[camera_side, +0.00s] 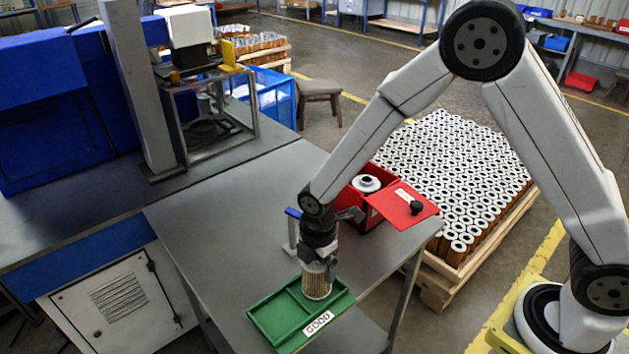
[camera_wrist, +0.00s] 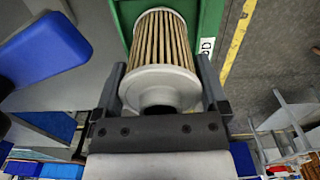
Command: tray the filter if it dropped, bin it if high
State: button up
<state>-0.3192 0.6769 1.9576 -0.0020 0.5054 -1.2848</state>
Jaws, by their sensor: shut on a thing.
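My gripper (camera_side: 318,258) points down over the green tray (camera_side: 270,327) marked GOOD. It is shut on a filter cartridge (camera_side: 317,282) with tan pleats and a pale metal end cap. The filter is upright, with its lower end at the tray's right-hand compartment; I cannot tell whether it touches the floor. In the wrist view, the filter (camera_wrist: 160,88) lies between the two dark fingers of my gripper (camera_wrist: 161,80), with green tray walls (camera_wrist: 212,20) around its far end. A red bin (camera_side: 375,222) stands behind, with a white-capped filter (camera_side: 366,183) in it.
A small post with a blue top (camera_side: 293,214) stands on the grey table (camera_side: 220,220) behind and left of my gripper. The table's left part is clear.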

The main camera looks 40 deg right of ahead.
jog(key=shift+f, duration=0.25)
dwell(0.7)
jog(key=o, duration=1.1)
jog(key=shift+r, duration=0.3)
jog(key=shift+r, duration=0.65)
jog(key=shift+r, duration=0.25)
jog(key=shift+r, duration=3.05)
jog(key=shift+d, duration=0.1)
